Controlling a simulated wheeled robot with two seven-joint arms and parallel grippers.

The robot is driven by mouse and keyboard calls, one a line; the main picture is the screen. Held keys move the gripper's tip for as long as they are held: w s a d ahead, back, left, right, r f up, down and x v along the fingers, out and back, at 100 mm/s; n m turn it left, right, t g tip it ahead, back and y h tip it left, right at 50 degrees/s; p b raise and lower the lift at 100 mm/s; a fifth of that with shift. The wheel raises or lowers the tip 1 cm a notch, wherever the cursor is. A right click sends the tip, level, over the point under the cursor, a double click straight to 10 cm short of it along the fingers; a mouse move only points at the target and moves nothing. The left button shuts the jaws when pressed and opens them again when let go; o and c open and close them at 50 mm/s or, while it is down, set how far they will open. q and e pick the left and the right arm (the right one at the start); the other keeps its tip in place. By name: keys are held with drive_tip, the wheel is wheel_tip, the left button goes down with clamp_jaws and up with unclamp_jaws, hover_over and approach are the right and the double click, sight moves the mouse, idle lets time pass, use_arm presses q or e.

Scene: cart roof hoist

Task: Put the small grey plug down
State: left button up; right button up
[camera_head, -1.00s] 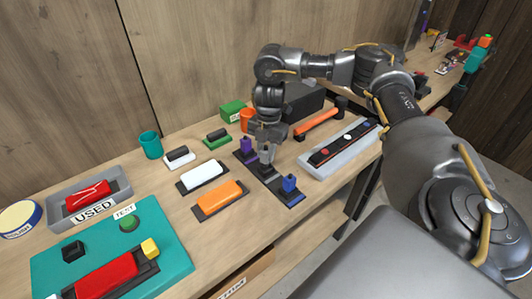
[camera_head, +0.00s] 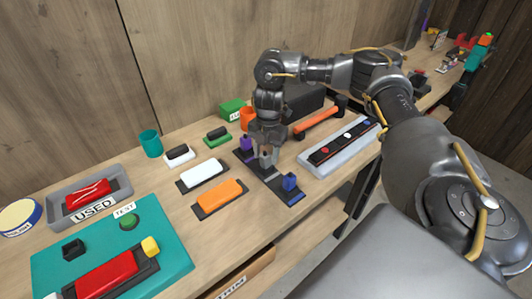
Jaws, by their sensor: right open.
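Whether the fingers touch the plug is too small to tell. My left gripper is not in view.
An orange block (camera_head: 219,194) and a white block (camera_head: 203,171) lie on dark bases to the left. A grey tray (camera_head: 312,163) with a dark bar is to the right. An orange-handled hammer (camera_head: 316,124) lies behind. A teal board (camera_head: 60,258) is front left.

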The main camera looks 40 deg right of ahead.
wheel_tip(320, 180, up, 13)
drive_tip(key=d+p, duration=0.1)
drive_tip(key=shift+w+d+f, duration=0.15)
drive_tip(key=shift+w+d, duration=0.05)
drive_tip(key=shift+w, duration=0.05)
idle(0.7)
